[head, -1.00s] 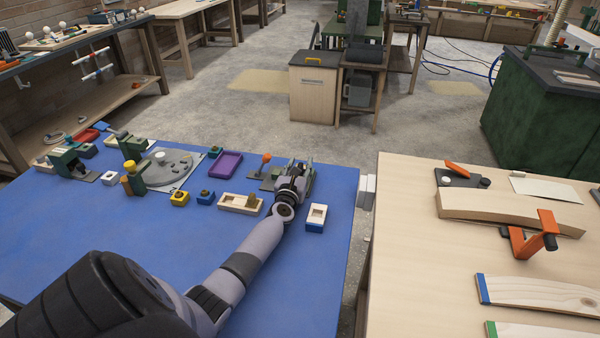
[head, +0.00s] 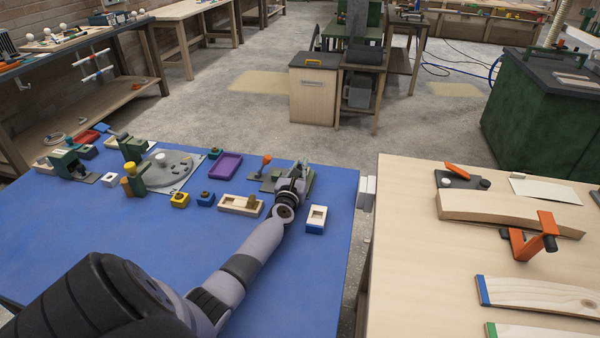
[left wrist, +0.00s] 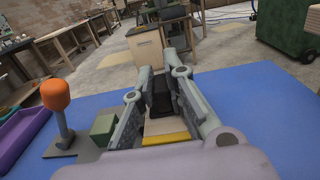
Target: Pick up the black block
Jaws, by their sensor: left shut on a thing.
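In the left wrist view my left gripper (left wrist: 162,92) is shut on the black block (left wrist: 160,98), a dark piece standing between its fingers. A pale wooden block with a yellow edge (left wrist: 167,138) shows below it, nearer the camera; I cannot tell whether they touch. In the head view my left gripper (head: 301,172) is over the blue table mat (head: 150,260), near its far right corner, and the black block cannot be made out there. My right gripper is in neither view.
An orange-knobbed clamp (head: 265,163) stands left of my gripper. A wooden tray (head: 240,205) and a white-and-blue block (head: 316,219) lie close by. Several small parts and a purple tray (head: 225,165) are further left. The mat's front is clear apart from my arm.

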